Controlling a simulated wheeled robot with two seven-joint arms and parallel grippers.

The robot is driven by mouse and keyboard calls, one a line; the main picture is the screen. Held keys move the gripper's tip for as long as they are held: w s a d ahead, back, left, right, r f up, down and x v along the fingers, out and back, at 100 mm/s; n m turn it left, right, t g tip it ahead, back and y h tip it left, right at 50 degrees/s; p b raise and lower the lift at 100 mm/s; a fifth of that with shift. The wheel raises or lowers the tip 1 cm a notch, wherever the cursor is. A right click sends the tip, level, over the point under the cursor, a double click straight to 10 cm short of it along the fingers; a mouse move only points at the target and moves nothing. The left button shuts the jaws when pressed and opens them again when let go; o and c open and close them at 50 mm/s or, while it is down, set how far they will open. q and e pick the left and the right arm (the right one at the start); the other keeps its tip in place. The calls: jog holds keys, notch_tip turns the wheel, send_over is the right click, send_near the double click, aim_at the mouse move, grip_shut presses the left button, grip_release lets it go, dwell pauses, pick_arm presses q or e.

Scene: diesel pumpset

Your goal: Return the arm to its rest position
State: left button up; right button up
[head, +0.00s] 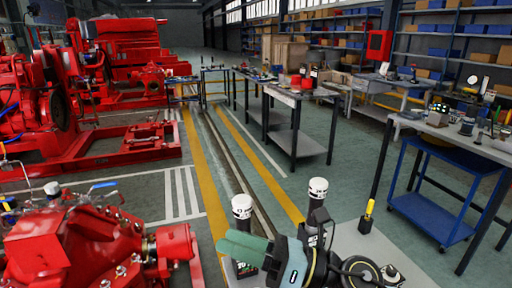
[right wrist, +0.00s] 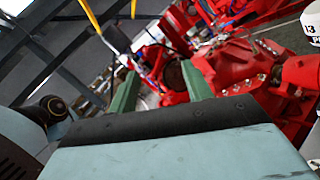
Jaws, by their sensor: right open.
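My right gripper (head: 232,243) is at the bottom middle of the head view, on my grey-and-black right arm (head: 295,262). Its green fingers point left, towards the red pump unit (head: 75,245). In the right wrist view the two green fingers of the right gripper (right wrist: 160,84) stand apart with nothing held between them. Red machinery (right wrist: 240,68) shows beyond them, apart from the fingers as far as I can tell. My left gripper is not in view.
Two dark containers with white tops, one left (head: 241,206) and one right (head: 318,188), stand close around the gripper. A yellow-and-black item (head: 368,210) stands on the grey surface (head: 350,240). A blue cart (head: 432,205) is at right.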

jog(key=w+d+f+m+t+h, duration=0.1)
jog(key=w+d+m+t+h, duration=0.2)
jog(key=d+m+t+h, duration=0.7)
jog(key=w+d+f+m+t+h, duration=0.1)
jog(key=w+d+m+t+h, duration=0.3)
jog(key=m, duration=1.1)
jog(key=s+d+f+m+g+h, duration=0.3)
jog(key=d+f+m, duration=0.1)
jog(key=f+m, duration=0.2)
jog(key=s+d+f+m+g+h, duration=0.2)
jog(key=s+d+f+m+h, duration=0.1)
jog(key=f+m, duration=0.25)
jog(key=s+d+f+m+g, duration=0.25)
jog(key=s+f+g, duration=0.3)
jog(key=s, duration=0.45)
jog(key=s+d+f+m+g, duration=0.1)
jog(key=s+f+m+g, duration=0.35)
jog(key=s+f, duration=0.4)
jog(key=s+f+g, duration=0.2)
jog(key=s+f, duration=0.1)
jog(key=f, duration=2.2)
jog(key=s+d+f, duration=0.2)
jog(key=s+f, duration=0.4)
jog(key=s, duration=0.2)
jog(key=s+d+f+n+g, duration=0.1)
jog(key=s+d+f, duration=0.2)
jog(key=s+f, duration=0.4)
jog(key=shift+s+f, duration=0.3)
jog(key=shift+s, duration=0.2)
